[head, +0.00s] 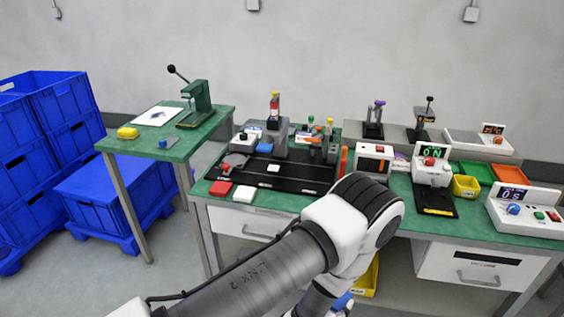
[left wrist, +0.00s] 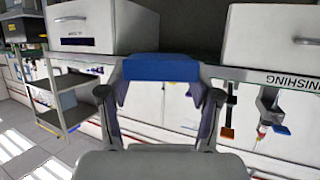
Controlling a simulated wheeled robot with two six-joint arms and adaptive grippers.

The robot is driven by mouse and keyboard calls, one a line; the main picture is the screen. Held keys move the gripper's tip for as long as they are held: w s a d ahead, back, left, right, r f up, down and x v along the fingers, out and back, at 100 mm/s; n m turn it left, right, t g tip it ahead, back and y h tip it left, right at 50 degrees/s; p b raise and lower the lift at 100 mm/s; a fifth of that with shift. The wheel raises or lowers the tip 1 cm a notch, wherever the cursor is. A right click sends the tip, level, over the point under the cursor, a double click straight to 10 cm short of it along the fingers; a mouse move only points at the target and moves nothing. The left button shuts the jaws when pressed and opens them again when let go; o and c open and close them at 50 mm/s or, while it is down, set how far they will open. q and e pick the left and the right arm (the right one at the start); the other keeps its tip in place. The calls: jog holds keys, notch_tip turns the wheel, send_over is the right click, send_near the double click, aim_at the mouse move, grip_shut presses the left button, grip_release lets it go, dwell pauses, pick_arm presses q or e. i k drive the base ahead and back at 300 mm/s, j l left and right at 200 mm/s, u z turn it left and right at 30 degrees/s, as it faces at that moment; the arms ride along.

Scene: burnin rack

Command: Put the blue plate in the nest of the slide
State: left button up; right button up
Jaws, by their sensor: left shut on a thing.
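My left gripper (left wrist: 160,105) is shut on the blue plate (left wrist: 160,68), which shows as a flat blue block across its fingertips in the left wrist view. In the head view my left arm crosses the middle and hides most of the gripper. A small blue patch (head: 342,301) shows low by the arm, perhaps the held plate. A long black slide bed (head: 295,176) lies on the green bench, with a small white piece on it. I cannot clearly make out the slide's nest. My right gripper is in neither view.
A red block (head: 220,188) and a white block (head: 243,194) lie at the bench's front left. A white unit with a display (head: 432,172) and a yellow bin (head: 465,187) stand right. A side table (head: 185,140) and blue crates (head: 92,205) are left.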

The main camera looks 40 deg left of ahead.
aim_at(234, 160)
jog(key=k+j+z, duration=0.15)
jog(key=j, duration=0.35)
jog(key=j+z, duration=0.2)
jog(key=j, duration=0.3)
jog(key=k+j+z, duration=0.15)
jog(key=j, duration=0.3)
jog(key=k+j+z, duration=0.15)
jog(key=j, duration=0.25)
jog(key=k+j+z, duration=0.35)
jog(key=k+j, duration=0.2)
jog(key=j, duration=0.25)
